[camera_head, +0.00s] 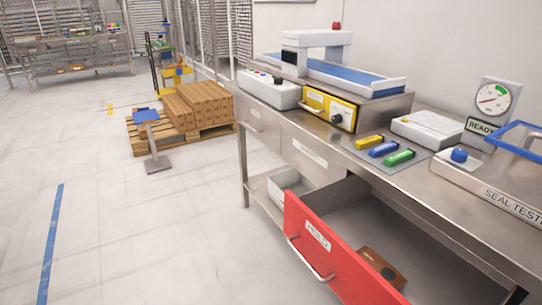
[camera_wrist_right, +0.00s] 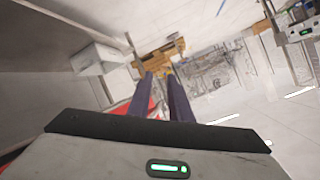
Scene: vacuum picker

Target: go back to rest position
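Neither of my grippers shows in the head view. In the right wrist view my right gripper (camera_wrist_right: 160,76) shows as two dark fingers with a gap between them, and nothing is seen held. It is near the red drawer (camera_head: 335,255), whose red also shows beside and between the fingers in the right wrist view. The drawer stands pulled out from under the steel bench (camera_head: 450,215). A brown item (camera_head: 383,266) with a dark round spot lies in it. My left gripper is not in view.
A yellow, a blue and a green block (camera_head: 399,158) lie on the bench beside a sealing machine and a gauge (camera_head: 493,98). A white bin (camera_head: 287,186) sits on the lower shelf. Boxes on a pallet (camera_head: 190,136) and a blue-topped stand (camera_head: 147,116) are further back. Floor on the left is clear.

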